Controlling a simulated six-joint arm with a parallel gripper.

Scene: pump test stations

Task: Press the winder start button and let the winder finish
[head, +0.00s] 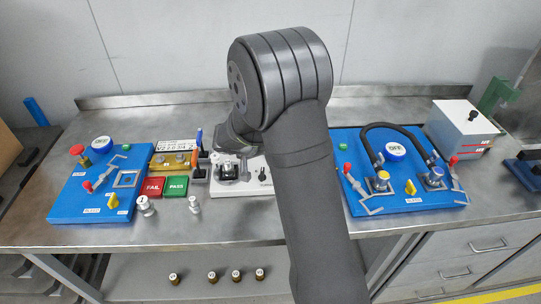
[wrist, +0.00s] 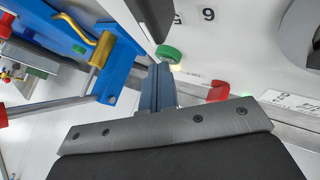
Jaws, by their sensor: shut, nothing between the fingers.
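My gripper (wrist: 160,70) is shut and empty. Its fingertips appear right at the near edge of the green button; I cannot tell whether they touch it. In the head view my arm hides most of the middle station, a white base (head: 232,189), and I cannot make out the green button there.
A blue board (head: 70,205) stands at the left, near red FAIL (head: 154,187) and green PASS (head: 176,186) pads. Another blue board (head: 410,203) with a black hose (head: 400,128) is at the right, beside a white box (head: 463,130). Small metal parts (head: 146,206) stand near the front edge.

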